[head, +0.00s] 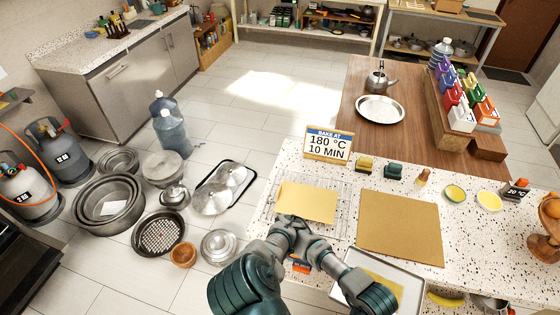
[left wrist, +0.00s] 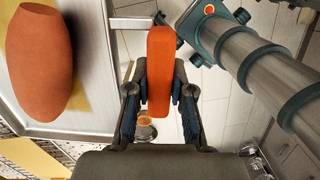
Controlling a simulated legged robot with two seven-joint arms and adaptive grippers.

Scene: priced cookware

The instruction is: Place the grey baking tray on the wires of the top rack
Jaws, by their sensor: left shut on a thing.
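The grey baking tray (head: 416,268) shows at the bottom of the head view, partly hidden behind my arm, with a yellow sheet in it. The left wrist view shows its edge (left wrist: 96,60) at the left, with a rounded orange-brown thing on it. My left gripper (left wrist: 160,78) is shut on an orange block (left wrist: 161,45), which looks like a handle joined to the tray by a metal bar. In the head view an orange piece (head: 299,266) shows below my arm. A wire rack (head: 340,213) lies on the counter, partly under a yellow sheet. My right gripper is not in view.
A brown board (head: 398,225) lies right of the wire rack on the speckled counter. Behind stand a bake sign (head: 328,144) and small blocks. Pans (head: 109,203) and a black tray (head: 245,171) lie on the floor at the left.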

